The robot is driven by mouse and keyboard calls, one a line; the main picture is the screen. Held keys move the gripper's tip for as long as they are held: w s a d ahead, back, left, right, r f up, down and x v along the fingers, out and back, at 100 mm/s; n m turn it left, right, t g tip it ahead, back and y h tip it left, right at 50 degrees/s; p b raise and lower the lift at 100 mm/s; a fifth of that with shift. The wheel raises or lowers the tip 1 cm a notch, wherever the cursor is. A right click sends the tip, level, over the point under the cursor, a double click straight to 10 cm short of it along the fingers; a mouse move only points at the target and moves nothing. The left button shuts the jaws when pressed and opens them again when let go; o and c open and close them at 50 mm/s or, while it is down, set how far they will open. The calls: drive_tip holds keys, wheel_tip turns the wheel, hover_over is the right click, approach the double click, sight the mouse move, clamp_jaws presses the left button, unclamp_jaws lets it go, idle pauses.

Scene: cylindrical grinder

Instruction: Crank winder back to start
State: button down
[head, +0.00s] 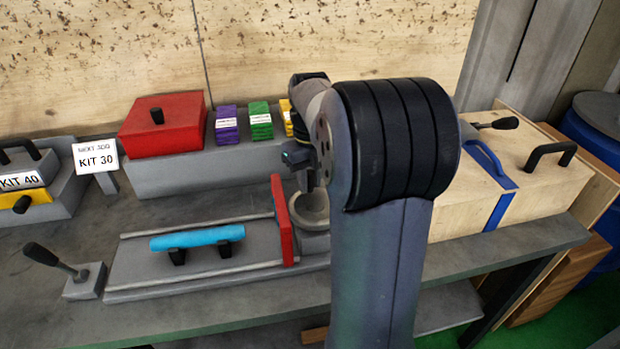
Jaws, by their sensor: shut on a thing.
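The winder (310,213), a grey round piece with a ring-like top, stands right of the upright red plate (283,222) on the bench. My gripper (303,172) points down just above it, shut on what appears to be the winder's crank handle. My arm's large dark joint covers much of the gripper and the right side of the winder, so the grip itself and the crank's angle are hard to see. The grey slide table (130,275) left of the red plate bears a light-blue cylinder (197,238) on two black rests.
A black-knobbed lever (50,259) stands at the bench's left front. A red box (164,124) and purple (227,125) and green (260,121) blocks sit on the ledge behind. A KIT 30 sign (96,157) stands left. A wooden case (540,180) with handles lies right of my arm.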

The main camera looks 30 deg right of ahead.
sight(293, 203)
drive_tip(key=shift+a, duration=0.15)
drive_tip(key=shift+a+r+n+p, duration=0.1)
drive_tip(key=shift+a+n+p, duration=0.25)
drive_tip(key=shift+n+p, duration=0.6)
drive_tip(key=n, duration=0.1)
drive_tip(key=a+n+p, duration=0.1)
drive_tip(key=n, duration=0.2)
drive_tip(key=shift+a+n+p, duration=0.35)
drive_tip(key=shift+a+p, duration=0.05)
drive_tip(key=n, duration=0.1)
drive_tip(key=a+n+p, duration=0.1)
drive_tip(key=n, duration=0.1)
drive_tip(key=shift+s+a+n, duration=0.15)
drive_tip(key=shift+s+n, duration=0.15)
drive_tip(key=shift+s, duration=0.05)
drive_tip(key=shift+s+a+n+p, duration=0.25)
drive_tip(key=shift+s+a+n, duration=0.05)
drive_tip(key=shift+n, duration=0.7)
drive_tip(key=shift+s+a+n+p, duration=0.25)
drive_tip(key=shift+s+a+n, duration=0.05)
drive_tip(key=shift+n, duration=0.7)
drive_tip(key=c, duration=1.2)
unclamp_jaws()
drive_tip(key=shift+c, duration=0.2)
